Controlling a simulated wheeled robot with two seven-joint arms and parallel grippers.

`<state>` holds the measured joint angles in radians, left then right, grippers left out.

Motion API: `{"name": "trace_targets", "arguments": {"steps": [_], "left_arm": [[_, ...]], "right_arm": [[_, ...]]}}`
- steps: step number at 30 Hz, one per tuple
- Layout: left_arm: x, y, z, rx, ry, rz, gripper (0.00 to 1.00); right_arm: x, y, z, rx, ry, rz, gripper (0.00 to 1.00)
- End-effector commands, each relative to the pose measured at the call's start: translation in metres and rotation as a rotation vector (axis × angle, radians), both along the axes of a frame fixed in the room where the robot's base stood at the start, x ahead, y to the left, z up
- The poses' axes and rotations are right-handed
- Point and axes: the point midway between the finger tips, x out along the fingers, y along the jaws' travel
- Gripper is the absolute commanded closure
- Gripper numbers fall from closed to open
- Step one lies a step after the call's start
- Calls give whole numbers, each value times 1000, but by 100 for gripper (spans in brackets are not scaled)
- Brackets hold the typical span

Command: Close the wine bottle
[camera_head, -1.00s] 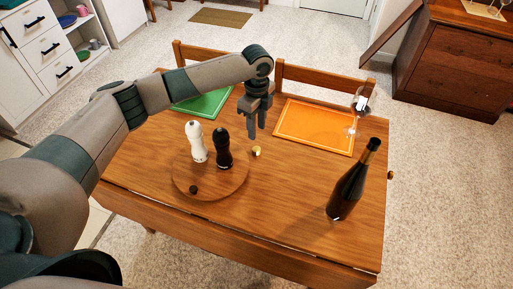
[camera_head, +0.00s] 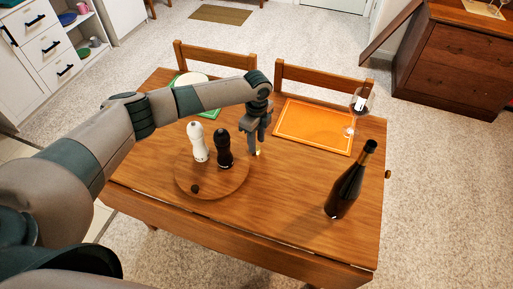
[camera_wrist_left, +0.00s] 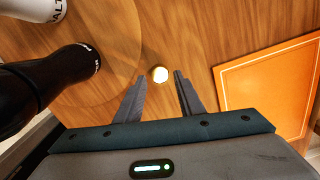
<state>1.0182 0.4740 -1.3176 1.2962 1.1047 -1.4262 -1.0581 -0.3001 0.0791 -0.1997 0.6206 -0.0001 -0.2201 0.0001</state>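A dark wine bottle (camera_head: 345,182) stands upright at the right side of the wooden table; its mouth is too small to read. A small pale, round-topped piece (camera_head: 258,151), which looks like the stopper, is on the table right of the round board. My left gripper (camera_head: 253,149) points down at it from above, open and empty. In the left wrist view the stopper (camera_wrist_left: 159,74) shows between the two fingertips of my left gripper (camera_wrist_left: 160,77), with a gap on each side. The right gripper is not in view.
An orange mat (camera_head: 312,127) and a wine glass (camera_head: 359,102) are at back right. The table between board and bottle is clear.

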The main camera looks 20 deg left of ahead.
Motion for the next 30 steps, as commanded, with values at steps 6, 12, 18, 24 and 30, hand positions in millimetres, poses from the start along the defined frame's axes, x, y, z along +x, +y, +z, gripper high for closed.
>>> {"name": "trace_targets", "arguments": {"steps": [6,12,18,24,30], "left_arm": [[-1,0,-23,1,2,0,65],[-1,0,-29,0,0,0,65],[-1,0,-29,0,0,0,65],[-1,0,-28,0,0,-1,77],[-1,0,-28,0,0,0,96]], "right_arm": [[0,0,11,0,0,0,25],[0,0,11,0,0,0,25],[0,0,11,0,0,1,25],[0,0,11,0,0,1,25],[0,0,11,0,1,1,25]]}}
